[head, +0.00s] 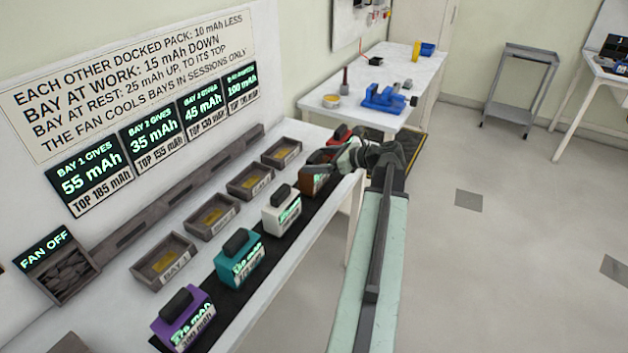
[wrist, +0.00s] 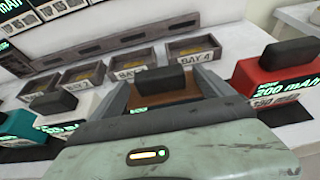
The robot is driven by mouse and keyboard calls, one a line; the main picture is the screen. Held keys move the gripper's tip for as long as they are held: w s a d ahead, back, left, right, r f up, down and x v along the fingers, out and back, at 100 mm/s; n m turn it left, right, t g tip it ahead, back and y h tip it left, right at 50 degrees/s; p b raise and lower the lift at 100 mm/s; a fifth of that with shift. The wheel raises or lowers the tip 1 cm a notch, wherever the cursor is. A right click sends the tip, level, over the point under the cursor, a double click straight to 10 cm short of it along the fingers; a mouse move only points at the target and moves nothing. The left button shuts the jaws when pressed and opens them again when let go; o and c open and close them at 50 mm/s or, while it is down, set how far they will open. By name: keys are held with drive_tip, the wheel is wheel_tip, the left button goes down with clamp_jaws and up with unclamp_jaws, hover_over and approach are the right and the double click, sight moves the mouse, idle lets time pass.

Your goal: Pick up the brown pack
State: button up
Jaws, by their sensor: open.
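The brown pack (head: 314,184) stands upright on the black strip at the front of the bench, between the white and red packs. In the head view my gripper (head: 336,158) is over its upper right part and hides some of it. In the wrist view the brown pack (wrist: 160,96) with its black handle (wrist: 163,79) is straight ahead, between my two fingers. My gripper (wrist: 164,88) is open, one finger on each side of the pack. Contact cannot be told. The pack's lower front is hidden by my gripper body.
The white pack (head: 282,211), teal pack (head: 240,262) and purple pack (head: 183,320) share the strip. The red pack (wrist: 277,75) is close on the right. Empty bay trays, including bay 4 (wrist: 193,50), lie behind. Open floor (head: 450,270) is at right.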

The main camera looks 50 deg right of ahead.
drive_tip(key=shift+w, duration=0.1)
clamp_jaws()
drive_tip(key=shift+r, duration=0.1)
